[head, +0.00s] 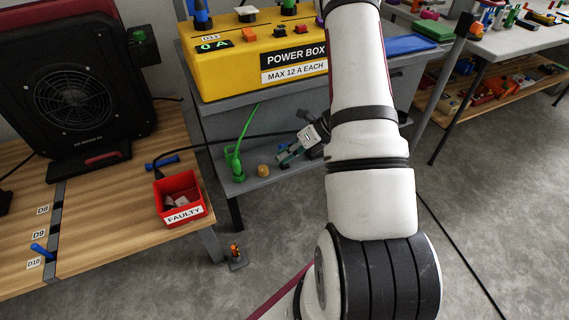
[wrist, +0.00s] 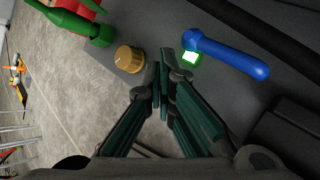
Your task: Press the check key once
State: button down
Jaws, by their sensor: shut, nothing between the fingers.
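My gripper (head: 284,158) is shut and empty, low over the grey shelf under the yellow power box. In the wrist view its fingertips (wrist: 164,66) are together between a brass knob (wrist: 129,59) and a small green-rimmed square with a white face (wrist: 189,58). No label reading "check" is visible, so I cannot tell which part is the check key. The brass knob also shows in the head view (head: 263,170).
The yellow power box (head: 215,75) stands above, its display showing 0 A. A green plug (head: 236,163) with a cable stands left of my gripper. A red FAULTY bin (head: 180,198) and a black fan unit (head: 75,95) are on the wooden table at left.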

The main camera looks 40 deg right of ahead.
jog(key=shift+r, duration=0.1)
jog(key=shift+r+p, duration=0.6)
jog(key=shift+r, duration=0.1)
jog(key=shift+r+p, duration=1.85)
jog(key=shift+r, duration=0.7)
